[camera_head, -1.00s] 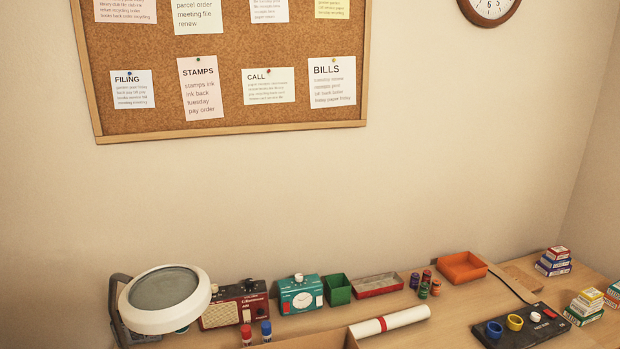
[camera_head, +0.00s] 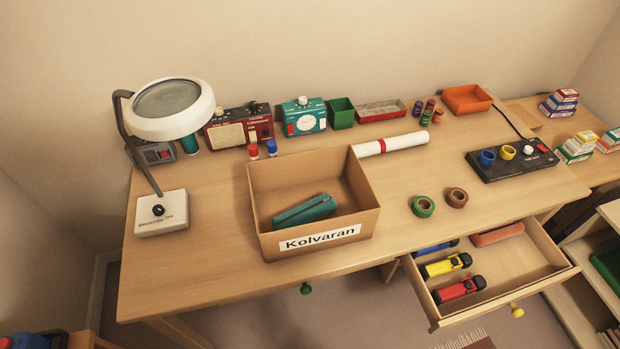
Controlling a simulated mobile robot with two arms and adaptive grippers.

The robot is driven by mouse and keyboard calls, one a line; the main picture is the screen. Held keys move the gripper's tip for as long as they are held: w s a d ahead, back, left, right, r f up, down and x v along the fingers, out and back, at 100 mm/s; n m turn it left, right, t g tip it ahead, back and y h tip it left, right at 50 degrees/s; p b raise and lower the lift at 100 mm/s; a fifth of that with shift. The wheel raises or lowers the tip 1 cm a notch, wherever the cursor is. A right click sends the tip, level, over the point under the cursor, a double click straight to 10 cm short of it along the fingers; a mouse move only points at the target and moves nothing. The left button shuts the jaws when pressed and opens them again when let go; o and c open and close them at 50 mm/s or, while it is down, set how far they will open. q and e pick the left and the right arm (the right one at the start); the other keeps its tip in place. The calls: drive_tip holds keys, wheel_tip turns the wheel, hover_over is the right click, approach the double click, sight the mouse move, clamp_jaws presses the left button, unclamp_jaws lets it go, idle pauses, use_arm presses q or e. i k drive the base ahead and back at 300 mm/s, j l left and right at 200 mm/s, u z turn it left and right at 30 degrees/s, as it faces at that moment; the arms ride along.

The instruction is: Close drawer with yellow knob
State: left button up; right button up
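The drawer with the yellow knob (camera_head: 517,311) is pulled open below the right part of the desk (camera_head: 180,262). The open drawer (camera_head: 547,283) holds a yellow stapler-like tool (camera_head: 446,266), a red one (camera_head: 459,290), a blue one partly under the desk edge, and an orange-red case (camera_head: 497,235). A green knob (camera_head: 306,289) shows under the desk's front edge at the middle; its drawer front is hidden by the desktop. Neither of my grippers is in view.
A cardboard box (camera_head: 256,208) labelled Kolvaran, with a teal stapler inside, stands on the desk. A magnifier lamp (camera_head: 205,108) is at left. A black panel (camera_head: 488,173) is at right. Open shelving (camera_head: 573,309) stands close to the drawer's right.

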sight(528, 262)
drive_tip(key=z, duration=1.8)
drive_tip(key=k+l+u, duration=0.1)
drive_tip(key=u, duration=0.35)
drive_tip(key=k+j, duration=0.05)
drive_tip(key=k, duration=0.05)
